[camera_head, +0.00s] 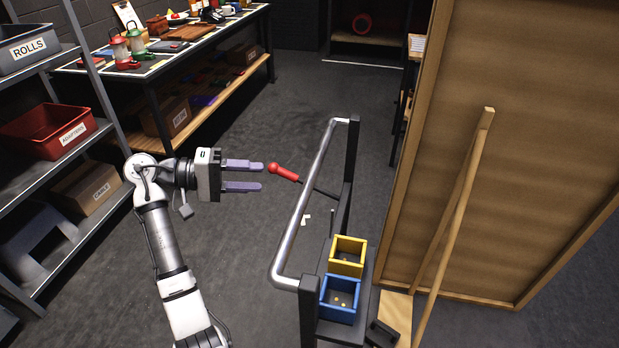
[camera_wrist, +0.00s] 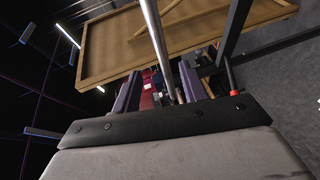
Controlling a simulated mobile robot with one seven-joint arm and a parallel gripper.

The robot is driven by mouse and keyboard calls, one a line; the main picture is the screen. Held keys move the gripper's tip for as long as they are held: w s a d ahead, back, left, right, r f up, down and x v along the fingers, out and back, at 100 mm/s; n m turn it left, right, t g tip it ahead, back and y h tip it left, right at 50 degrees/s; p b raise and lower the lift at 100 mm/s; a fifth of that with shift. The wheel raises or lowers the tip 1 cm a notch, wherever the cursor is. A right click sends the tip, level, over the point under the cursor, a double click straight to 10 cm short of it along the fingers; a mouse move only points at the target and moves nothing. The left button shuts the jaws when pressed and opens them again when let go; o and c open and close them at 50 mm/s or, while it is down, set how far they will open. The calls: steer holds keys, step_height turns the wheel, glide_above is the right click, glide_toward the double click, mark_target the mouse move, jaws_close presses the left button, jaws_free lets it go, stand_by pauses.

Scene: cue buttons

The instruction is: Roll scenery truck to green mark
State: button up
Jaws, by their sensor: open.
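The scenery truck is a dark wheeled-looking base (camera_head: 366,290) with a tall brown framed panel (camera_head: 520,130) on its right, also in the wrist view (camera_wrist: 190,38). A grey metal push bar (camera_head: 305,200) runs along its left side; it shows in the wrist view (camera_wrist: 158,40). A lever with a red grip (camera_head: 284,172) sticks out leftward past the bar; the red part shows in the wrist view (camera_wrist: 231,75). My gripper (camera_head: 243,176) is open and empty, its purple fingers pointing right, just left of the red grip and apart from the bar. No green mark is visible.
A yellow bin (camera_head: 347,255) and a blue bin (camera_head: 340,299) sit on the truck. A wooden brace (camera_head: 455,215) leans against the panel. A shelf rack (camera_head: 95,75) and a workbench (camera_head: 170,58) stand at left. Dark floor (camera_head: 310,90) is clear beyond the truck.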

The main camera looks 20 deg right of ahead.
mark_target(311, 180)
steer(key=p+x, duration=0.3)
steer(key=x, duration=1)
steer(key=shift+d, duration=0.2)
steer(key=shift+c, duration=0.4)
jaws_close()
